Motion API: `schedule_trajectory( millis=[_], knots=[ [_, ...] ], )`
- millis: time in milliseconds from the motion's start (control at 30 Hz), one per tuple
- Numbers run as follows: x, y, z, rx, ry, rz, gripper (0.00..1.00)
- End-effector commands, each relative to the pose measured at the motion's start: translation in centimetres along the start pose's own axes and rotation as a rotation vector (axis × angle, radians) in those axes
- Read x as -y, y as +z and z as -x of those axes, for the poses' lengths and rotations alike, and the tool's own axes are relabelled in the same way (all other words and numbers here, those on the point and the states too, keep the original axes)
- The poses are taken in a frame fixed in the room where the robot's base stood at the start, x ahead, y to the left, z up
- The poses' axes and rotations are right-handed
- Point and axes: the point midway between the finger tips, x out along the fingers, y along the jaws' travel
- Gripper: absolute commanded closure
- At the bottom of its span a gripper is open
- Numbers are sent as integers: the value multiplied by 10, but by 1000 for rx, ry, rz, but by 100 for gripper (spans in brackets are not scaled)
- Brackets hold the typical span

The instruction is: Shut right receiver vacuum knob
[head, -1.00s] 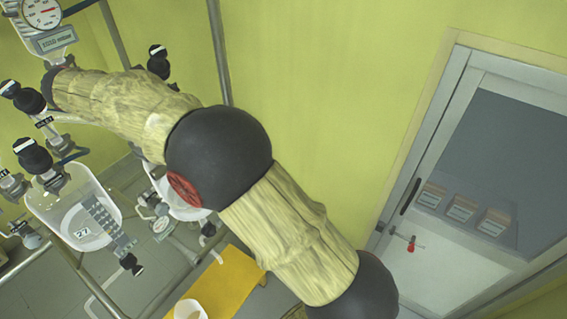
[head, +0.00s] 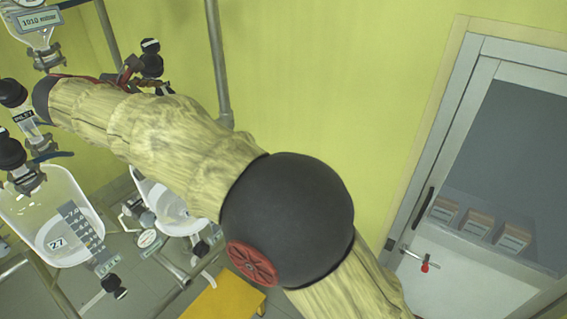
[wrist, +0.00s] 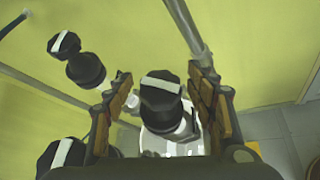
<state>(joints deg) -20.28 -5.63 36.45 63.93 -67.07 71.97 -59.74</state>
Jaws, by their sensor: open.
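In the wrist view my gripper (wrist: 160,84) is open, with one finger on each side of a black knob (wrist: 160,100) with a white bar across its top. No finger clearly touches the knob. A receiver with clear glass shows partly below this knob. In the head view the right receiver (head: 172,207) hangs behind my arm, partly hidden. Black knobs with white bars (head: 150,46) stand above it, beside the end of my arm, where the gripper is partly hidden. I cannot read any label on the knob between the fingers.
A metal post (wrist: 187,30) rises behind the right finger. The left receiver (head: 55,225) hangs at left in the head view.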

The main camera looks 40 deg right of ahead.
Motion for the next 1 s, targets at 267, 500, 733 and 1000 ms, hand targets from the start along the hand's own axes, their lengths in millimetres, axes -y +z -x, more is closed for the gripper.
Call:
schedule_trajectory(
  millis=[267, 500, 733, 1000],
  knots=[
    [4, -3, -2, 0, 108, 59, 44],
    [3, -3, -2, 1, 209, 117, 44],
    [3, -3, -2, 2, 318, 180, 44],
    [4, -2, -3, 2, 487, 278, 44]
  ],
)
